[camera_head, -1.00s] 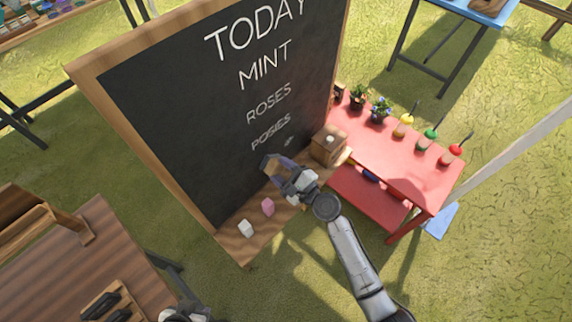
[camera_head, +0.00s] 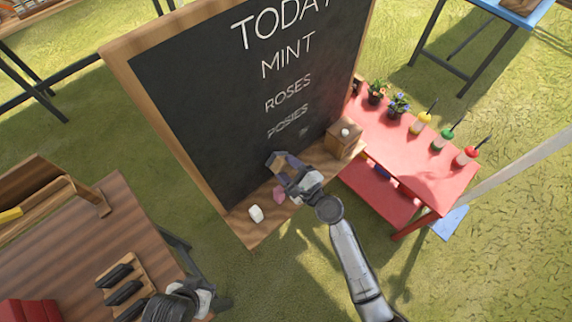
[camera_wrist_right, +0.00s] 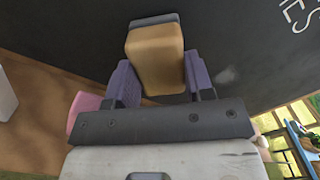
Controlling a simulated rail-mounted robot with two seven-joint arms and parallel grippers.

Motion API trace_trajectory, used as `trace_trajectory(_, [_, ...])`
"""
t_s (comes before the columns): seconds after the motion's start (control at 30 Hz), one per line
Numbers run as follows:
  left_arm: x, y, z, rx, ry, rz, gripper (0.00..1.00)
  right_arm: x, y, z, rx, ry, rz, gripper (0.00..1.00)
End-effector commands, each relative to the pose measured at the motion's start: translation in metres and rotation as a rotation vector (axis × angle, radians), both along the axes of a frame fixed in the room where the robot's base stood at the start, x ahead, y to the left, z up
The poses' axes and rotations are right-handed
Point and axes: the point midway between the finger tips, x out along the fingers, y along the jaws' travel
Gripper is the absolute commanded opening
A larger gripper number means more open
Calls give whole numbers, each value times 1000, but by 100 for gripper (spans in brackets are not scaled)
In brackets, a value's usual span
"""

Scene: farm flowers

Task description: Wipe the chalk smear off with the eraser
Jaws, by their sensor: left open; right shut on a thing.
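The wood-backed eraser (camera_head: 275,160) is held in my right gripper (camera_head: 282,166), in front of the lower part of the chalkboard (camera_head: 190,110). In the right wrist view the eraser (camera_wrist_right: 155,58) sits between the two purple fingers, close to the board; I cannot tell whether it touches. The chalk smear (camera_head: 303,132) is a faint grey patch on the board below POSIES, up and right of the eraser. It also shows as a pale smudge in the right wrist view (camera_wrist_right: 228,75). My left gripper (camera_head: 195,300) is open at the bottom edge, by the brown table.
A wooden box (camera_head: 344,140) stands at the ledge's right end. A red table (camera_head: 400,150) with pots and bottles is to the right. A brown table (camera_head: 85,245) is at left.

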Motion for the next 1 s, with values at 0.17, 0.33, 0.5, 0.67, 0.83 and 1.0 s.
trace_trajectory(0.17, [0,2,4,8,0,-5,50,-13,-13,0,-1,2,-1,29])
trace_trajectory(0.33, [0,3,5,11,0,-7,50,-25,-25,0,-3,0,-1,29])
trace_trajectory(0.5, [0,3,6,11,0,-8,50,-34,-33,0,-2,0,0,29])
trace_trajectory(0.67, [0,3,6,9,0,-6,50,-37,-37,0,-1,0,1,29])
trace_trajectory(0.83, [0,1,6,3,0,-2,50,-37,-37,0,-1,-1,0,29])
trace_trajectory(1.0, [0,-1,6,-2,0,1,50,-38,-37,0,-1,-1,0,29])
